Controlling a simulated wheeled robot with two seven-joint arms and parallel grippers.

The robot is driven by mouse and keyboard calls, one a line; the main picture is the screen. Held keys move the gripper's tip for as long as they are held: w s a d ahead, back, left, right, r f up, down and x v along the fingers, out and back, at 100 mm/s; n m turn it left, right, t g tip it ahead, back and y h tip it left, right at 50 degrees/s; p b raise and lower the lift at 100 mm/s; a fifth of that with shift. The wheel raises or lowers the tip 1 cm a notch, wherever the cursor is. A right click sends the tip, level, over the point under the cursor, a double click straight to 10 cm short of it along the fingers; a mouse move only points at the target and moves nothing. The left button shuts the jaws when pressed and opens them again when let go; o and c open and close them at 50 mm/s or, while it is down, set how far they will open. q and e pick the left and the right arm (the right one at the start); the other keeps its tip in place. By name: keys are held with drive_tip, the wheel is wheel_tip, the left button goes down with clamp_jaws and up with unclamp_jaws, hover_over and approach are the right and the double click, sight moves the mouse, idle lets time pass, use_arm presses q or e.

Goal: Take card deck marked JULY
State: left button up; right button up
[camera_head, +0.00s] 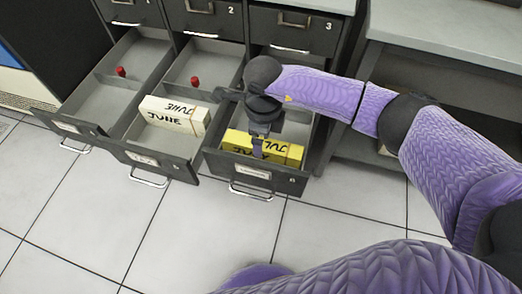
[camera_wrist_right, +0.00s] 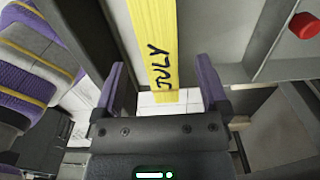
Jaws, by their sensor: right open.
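The yellow card deck marked JULY (camera_head: 284,152) lies in the open lower right drawer (camera_head: 250,172). My right gripper (camera_head: 258,150) reaches down over this deck and hides part of its lettering. In the right wrist view the yellow deck (camera_wrist_right: 157,40) runs between the two spread purple fingers, with JULY written along it. The right gripper (camera_wrist_right: 162,85) is open, with gaps on both sides of the deck. My left gripper is out of view.
A white deck marked JUNE (camera_head: 172,115) lies in the open middle drawer. The open left drawer (camera_head: 103,97) holds no deck. Red knobs (camera_head: 195,81) stand in the left and middle drawers. A grey desk (camera_head: 450,35) stands at the right. Tiled floor in front is clear.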

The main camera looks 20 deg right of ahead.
wheel_tip(320, 180, down, 4)
drive_tip(key=shift+a+r+b, duration=0.1)
drive_tip(key=shift+b, duration=0.65)
drive_tip(key=shift+r, duration=0.1)
clamp_jaws()
